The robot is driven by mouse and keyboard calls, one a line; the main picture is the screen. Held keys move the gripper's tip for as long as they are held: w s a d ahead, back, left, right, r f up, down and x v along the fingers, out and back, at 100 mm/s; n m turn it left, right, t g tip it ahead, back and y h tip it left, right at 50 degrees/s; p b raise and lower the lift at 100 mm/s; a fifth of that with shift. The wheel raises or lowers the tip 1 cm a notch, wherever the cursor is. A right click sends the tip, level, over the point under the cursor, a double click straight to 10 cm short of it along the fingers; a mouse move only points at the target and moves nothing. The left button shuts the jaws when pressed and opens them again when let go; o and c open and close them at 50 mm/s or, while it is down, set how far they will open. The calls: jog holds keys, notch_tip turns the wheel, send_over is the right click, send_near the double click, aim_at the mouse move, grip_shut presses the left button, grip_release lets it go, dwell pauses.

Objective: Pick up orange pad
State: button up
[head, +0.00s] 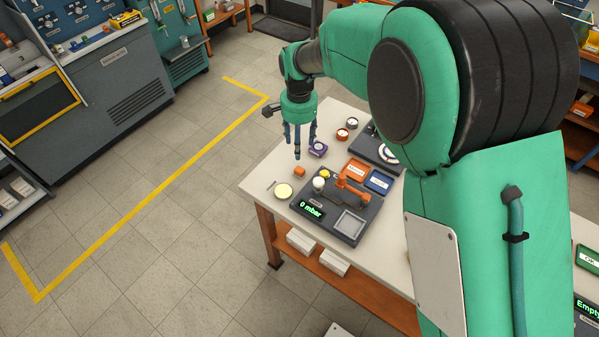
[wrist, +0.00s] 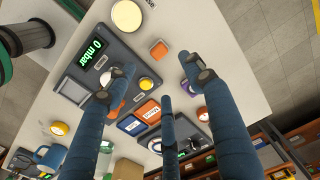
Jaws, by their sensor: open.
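The orange pad (head: 299,171) is a small rounded square on the white table, near its left edge. In the wrist view it lies on the bare tabletop (wrist: 158,49), above the middle of the picture. My gripper (head: 299,141) points down above the table's back left part, with the pad just below its fingertips in the head view. In the wrist view the three blue fingers (wrist: 160,77) are spread, with nothing between them. The pad appears apart from the fingers, and nothing covers it.
A dark test unit (head: 350,218) with a "0 mbar" display stands beside the pad. A pale yellow disc (head: 284,191) lies nearby. A purple item (head: 318,149), an orange tray (head: 359,171) and a blue tray (head: 379,181) are close by.

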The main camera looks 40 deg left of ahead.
jog(key=b, duration=0.2)
send_over(300, 169)
jog(key=shift+a+f, duration=0.15)
jog(key=shift+f, duration=4.1)
jog(key=shift+f+b, duration=0.6)
jog(key=shift+f, duration=2.05)
jog(key=c, duration=1.1)
